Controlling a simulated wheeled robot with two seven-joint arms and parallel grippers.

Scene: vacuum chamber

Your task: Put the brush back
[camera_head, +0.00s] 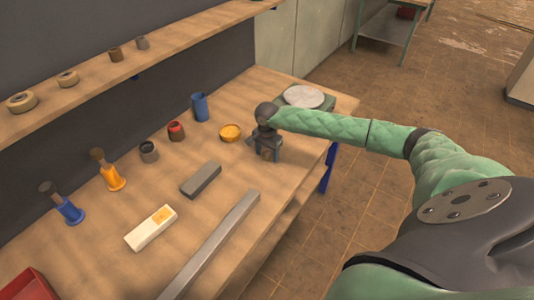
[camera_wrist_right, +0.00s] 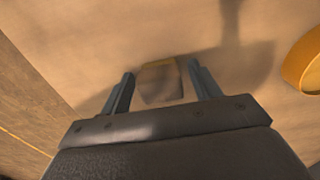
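My right gripper (camera_head: 267,155) points down over the right part of the wooden workbench, beside a yellow round dish. In the right wrist view its two fingers (camera_wrist_right: 160,75) are spread, with a small tan and grey-brown block-like thing (camera_wrist_right: 160,82) between their tips. Narrow gaps seem to show on both sides of it. I cannot tell for sure whether this is the brush. In the head view the gripper mostly hides it. Two dark-handled, brush-like things stand at the left, one with a blue base (camera_head: 70,211) and one with an orange base (camera_head: 112,179). My left gripper is not in view.
The yellow dish (camera_head: 230,132), a blue cup (camera_head: 200,107), small jars, a grey block (camera_head: 201,179), a white block (camera_head: 150,228) and a long metal bar (camera_head: 212,245) lie on the bench. A shelf (camera_head: 130,62) overhangs the back. A round pale disc (camera_head: 304,96) sits beyond my gripper.

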